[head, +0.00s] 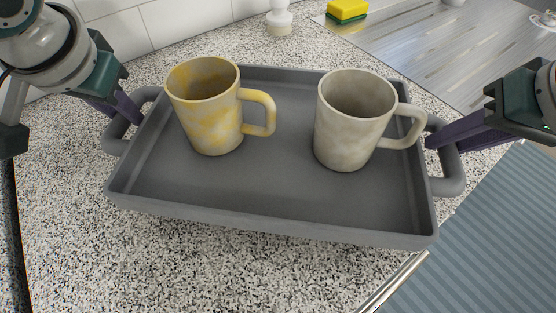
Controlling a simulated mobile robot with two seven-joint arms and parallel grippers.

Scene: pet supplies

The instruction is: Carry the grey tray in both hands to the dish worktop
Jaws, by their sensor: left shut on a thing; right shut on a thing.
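The grey tray (270,190) fills the middle of the head view, over a speckled worktop. A yellow-blotched mug (208,108) stands upright in its left part. A beige-grey mug (345,130) stands upright in its right part. Both mug handles point right. My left gripper (126,112) is shut on the tray's left handle. My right gripper (436,138) is shut on the tray's right handle. The tray looks slightly tilted in the picture. I cannot tell whether its underside touches the worktop.
A yellow and green sponge (347,10) lies at the back on a shiny metal surface (420,40). A white bottle-like object (279,17) stands by the tiled wall (180,22). The worktop's front edge and a metal rail (392,284) are at lower right, beside a blue striped floor (500,230).

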